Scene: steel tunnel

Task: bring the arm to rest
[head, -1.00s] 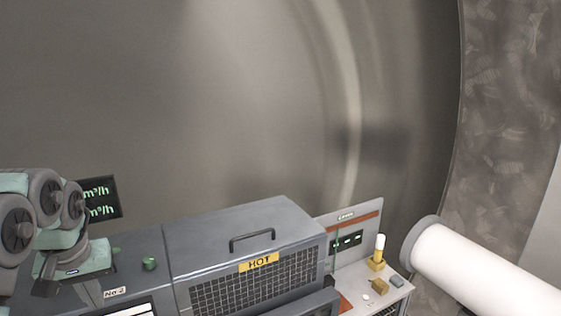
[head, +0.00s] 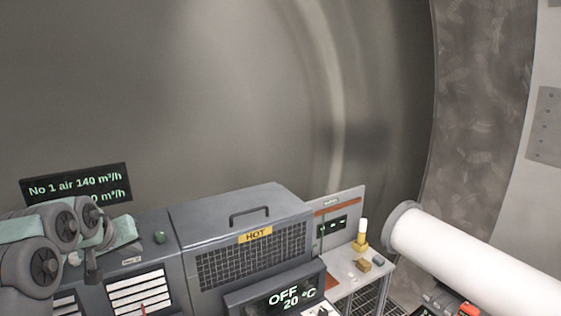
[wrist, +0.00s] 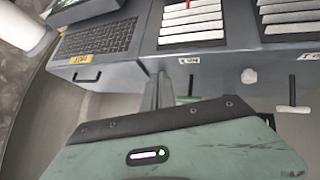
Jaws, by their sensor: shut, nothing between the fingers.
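My arm (head: 62,238) is folded at the lower left of the head view, over the left part of the grey console. My gripper (wrist: 158,88) shows in the wrist view as two narrow grey fingers close together beyond its green housing. It is shut and empty. The fingers are hard to make out in the head view. In the wrist view they appear in front of the console's edge; I cannot tell the gap between them.
A grey heater box (head: 245,230) marked HOT stands right of the arm, with a display (head: 283,297) reading OFF, 20 °C. An air-flow display (head: 76,186) stands behind the arm. A small bench (head: 375,280) holds small items. A white cylinder (head: 470,255) lies further right.

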